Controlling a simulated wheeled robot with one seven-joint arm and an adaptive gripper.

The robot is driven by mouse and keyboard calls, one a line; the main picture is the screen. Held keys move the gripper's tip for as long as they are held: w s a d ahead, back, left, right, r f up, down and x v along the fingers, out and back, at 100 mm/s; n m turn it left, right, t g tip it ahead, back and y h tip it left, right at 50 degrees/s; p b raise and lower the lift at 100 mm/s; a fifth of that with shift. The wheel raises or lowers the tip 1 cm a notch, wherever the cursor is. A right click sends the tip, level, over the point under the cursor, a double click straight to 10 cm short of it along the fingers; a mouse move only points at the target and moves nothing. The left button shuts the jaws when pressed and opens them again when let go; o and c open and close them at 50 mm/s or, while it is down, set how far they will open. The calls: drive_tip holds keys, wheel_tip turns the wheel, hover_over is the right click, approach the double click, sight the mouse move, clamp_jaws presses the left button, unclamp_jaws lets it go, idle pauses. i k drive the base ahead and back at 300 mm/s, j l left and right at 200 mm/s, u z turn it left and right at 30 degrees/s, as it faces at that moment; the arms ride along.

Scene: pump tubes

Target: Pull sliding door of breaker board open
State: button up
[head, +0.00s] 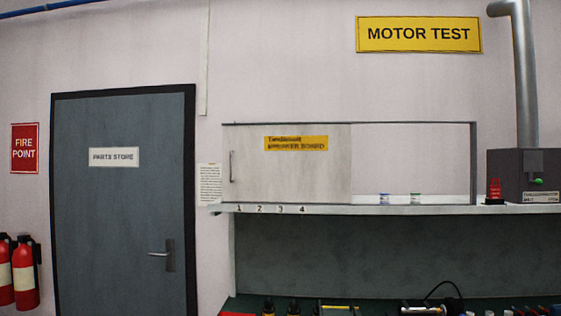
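The sliding door (290,175) is a pale grey panel covering the left part of a wide wall opening. A yellow label (296,143) on it has blurred text that seems to end in "BOARD". A thin vertical handle (232,167) is near the door's left edge. Right of the door the opening (430,160) shows a plain pale surface, and no breakers can be made out. What lies behind the door is hidden. My gripper is not in view.
A shelf (350,209) numbered 1 to 4 runs below the door. Two small containers (384,197), a red cone-like object (494,190) and a dark box (523,177) stand to the right. A workbench (255,304) with tools lies below. A grey door (122,220) stands left.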

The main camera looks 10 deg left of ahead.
sight(282, 163)
drive_tip(key=i+j+z, duration=0.2)
drive_tip(key=i+j, duration=0.6)
